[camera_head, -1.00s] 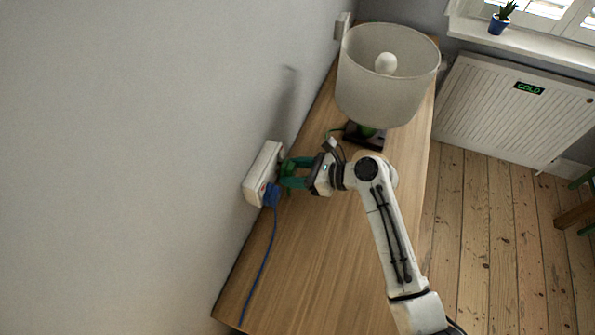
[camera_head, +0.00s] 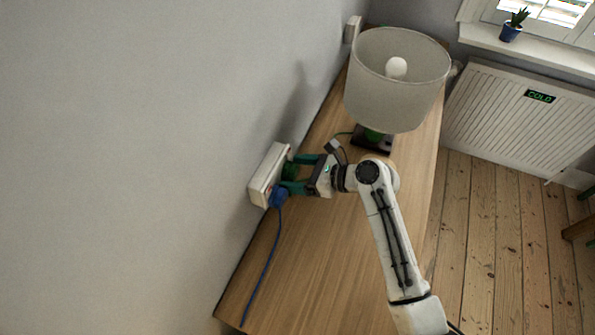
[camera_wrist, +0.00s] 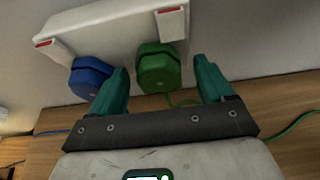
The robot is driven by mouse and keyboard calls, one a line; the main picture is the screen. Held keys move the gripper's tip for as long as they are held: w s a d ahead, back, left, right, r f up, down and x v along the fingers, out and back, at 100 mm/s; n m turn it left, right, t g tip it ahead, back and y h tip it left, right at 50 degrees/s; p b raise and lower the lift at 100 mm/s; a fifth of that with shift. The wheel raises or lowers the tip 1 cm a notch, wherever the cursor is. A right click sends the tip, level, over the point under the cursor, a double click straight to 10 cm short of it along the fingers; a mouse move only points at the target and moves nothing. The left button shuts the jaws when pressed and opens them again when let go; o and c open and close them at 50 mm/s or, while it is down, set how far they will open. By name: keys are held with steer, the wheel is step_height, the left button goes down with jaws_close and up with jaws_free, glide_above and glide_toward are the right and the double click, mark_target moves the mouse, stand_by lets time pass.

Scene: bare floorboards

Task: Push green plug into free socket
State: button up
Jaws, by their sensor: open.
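The green plug (camera_wrist: 160,68) sits at the white socket box (camera_wrist: 110,28) on the wall, its back facing my wrist camera. It looks seated against the box's face, beside the blue plug (camera_wrist: 90,76). My gripper (camera_wrist: 165,80) is open, its two teal fingers on either side of the green plug with gaps to it. In the head view my gripper (camera_head: 296,172) points left at the socket box (camera_head: 268,176); the green plug (camera_head: 289,172) shows partly between the fingers. The blue plug (camera_head: 277,197) is at the box's near end. The socket holes behind the plugs are hidden.
A lamp with a grey shade (camera_head: 395,85) stands on the wooden table (camera_head: 310,270) behind my arm. A blue cable (camera_head: 262,275) runs along the table by the wall. A green cable (camera_wrist: 292,126) lies at right in the wrist view. The table's near part is clear.

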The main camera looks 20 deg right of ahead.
steer(key=b+v, duration=0.1)
steer(key=v, duration=0.9)
steer(key=shift+s+d+r, duration=0.15)
steer(key=shift+s+d, duration=0.05)
steer(key=shift+s, duration=0.05)
